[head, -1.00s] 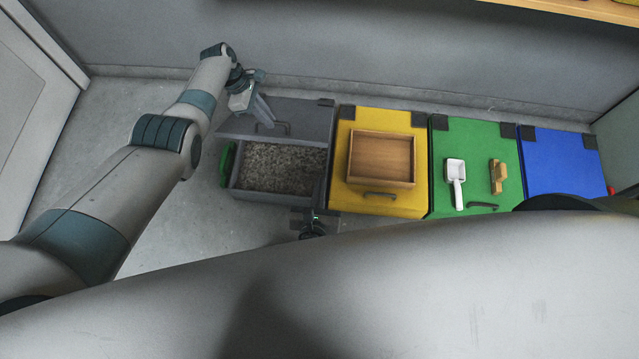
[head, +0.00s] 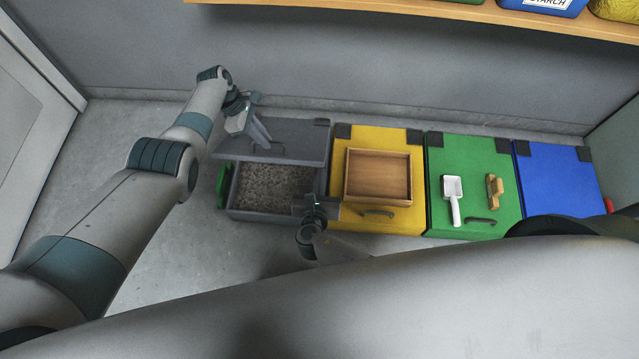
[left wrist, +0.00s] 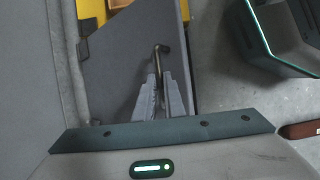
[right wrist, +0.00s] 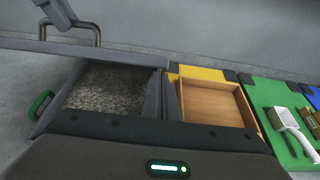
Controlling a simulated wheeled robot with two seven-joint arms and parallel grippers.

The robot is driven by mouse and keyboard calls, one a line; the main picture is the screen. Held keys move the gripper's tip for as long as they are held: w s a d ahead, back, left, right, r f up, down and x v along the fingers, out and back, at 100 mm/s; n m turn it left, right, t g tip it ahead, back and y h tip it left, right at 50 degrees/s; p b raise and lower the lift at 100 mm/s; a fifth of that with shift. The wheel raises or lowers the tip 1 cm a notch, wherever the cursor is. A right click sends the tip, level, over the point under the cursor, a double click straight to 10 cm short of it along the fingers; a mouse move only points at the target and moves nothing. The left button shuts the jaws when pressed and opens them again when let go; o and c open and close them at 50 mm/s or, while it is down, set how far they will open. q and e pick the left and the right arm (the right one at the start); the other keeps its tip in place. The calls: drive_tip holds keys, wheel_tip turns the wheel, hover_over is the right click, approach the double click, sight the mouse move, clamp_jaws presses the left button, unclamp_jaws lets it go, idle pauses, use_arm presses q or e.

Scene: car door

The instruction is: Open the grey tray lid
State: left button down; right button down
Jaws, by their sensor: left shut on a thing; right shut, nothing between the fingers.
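The grey tray lid (head: 305,140) stands raised and tilted over the back part of the grey tray (head: 233,208). Its dark bar handle (left wrist: 158,52) is held between the fingertips of my left gripper (left wrist: 162,88), which also shows at the lid in the head view (head: 262,143). In the right wrist view the lid (right wrist: 130,55) slopes across the top left. The tray front is uncovered and shows grey-brown granules (head: 275,187). My right gripper (head: 313,203) is shut and empty at the tray's front right corner; whether it touches is unclear.
A green handle (head: 222,186) is on the tray's left. A shelf (head: 400,10) is above.

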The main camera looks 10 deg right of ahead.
sight(323, 163)
use_arm(q)
drive_tip(key=shift+w+d, duration=0.15)
drive_tip(key=shift+w, duration=0.05)
use_arm(e)
drive_tip(key=shift+w+d+r, duration=0.1)
